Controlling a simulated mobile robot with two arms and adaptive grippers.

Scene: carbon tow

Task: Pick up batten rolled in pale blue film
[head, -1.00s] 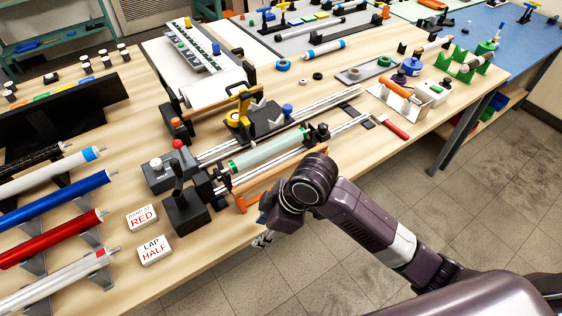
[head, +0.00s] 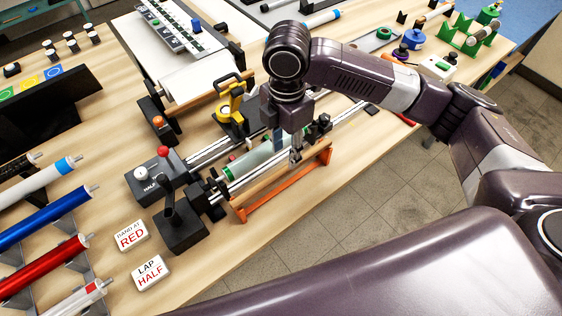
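A batten rolled in pale blue-green film (head: 252,160) lies along the rails of the rolling machine on the table. My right gripper (head: 294,156) points down from above at the right-hand end of this roll. Its wrist and fingers hide that end. I cannot tell whether the fingers are around the roll, touching it or just in front of it, nor how wide they are open. My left gripper is not in view.
The machine has a dark block with a red knob (head: 163,151) at its left end and a yellow clamp (head: 232,101) behind the roll. An orange bar (head: 272,197) runs along its front. Cards reading RED (head: 131,236) and HALF (head: 148,272) lie at front left. Coloured tubes (head: 45,218) rest on a rack at left.

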